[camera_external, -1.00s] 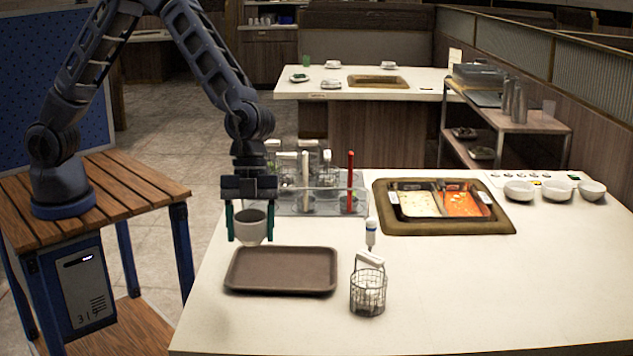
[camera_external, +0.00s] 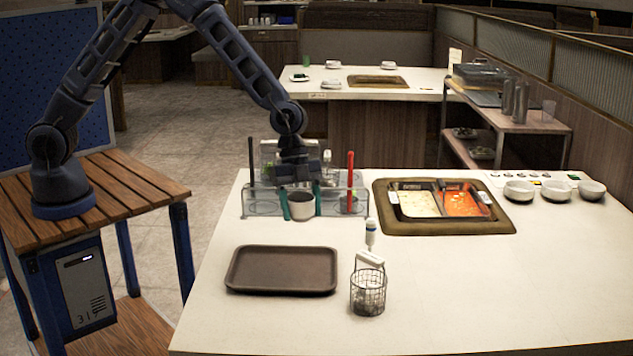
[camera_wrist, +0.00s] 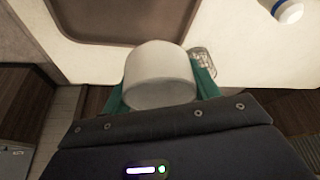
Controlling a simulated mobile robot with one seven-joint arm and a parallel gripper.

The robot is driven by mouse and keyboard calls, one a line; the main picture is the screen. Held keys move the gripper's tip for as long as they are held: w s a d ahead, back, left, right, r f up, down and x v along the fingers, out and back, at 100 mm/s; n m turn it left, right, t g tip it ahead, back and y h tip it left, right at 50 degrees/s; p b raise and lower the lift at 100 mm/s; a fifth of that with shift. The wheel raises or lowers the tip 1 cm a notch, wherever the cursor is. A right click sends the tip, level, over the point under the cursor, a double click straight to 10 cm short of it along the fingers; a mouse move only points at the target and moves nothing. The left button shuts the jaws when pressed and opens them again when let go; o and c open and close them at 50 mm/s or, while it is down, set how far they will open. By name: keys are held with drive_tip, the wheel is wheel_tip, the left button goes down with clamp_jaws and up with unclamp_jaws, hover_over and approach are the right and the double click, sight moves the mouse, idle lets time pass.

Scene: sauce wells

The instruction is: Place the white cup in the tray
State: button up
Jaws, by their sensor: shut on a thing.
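The white cup (camera_external: 302,205) is between the teal fingers of my gripper (camera_external: 301,211), which is shut on it in front of the clear sauce rack. The brown tray (camera_external: 281,286) lies empty on the near left of the white counter, nearer the external camera than the cup. Part of the tray (camera_wrist: 130,18) shows at the top of the wrist view. The cup is apart from the tray.
The clear rack (camera_external: 262,203) with a black and a red handle stands behind the cup. A wire basket (camera_external: 368,292) and a white-and-blue bottle (camera_external: 370,232) stand right of the tray. A two-section sauce well (camera_external: 443,222) and several bowls (camera_external: 555,191) are further right.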

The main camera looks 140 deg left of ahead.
sight(305, 277)
wheel_tip(305, 277, down, 15)
drive_tip(key=shift+r, duration=0.1)
idle(0.5)
drive_tip(key=o, duration=1)
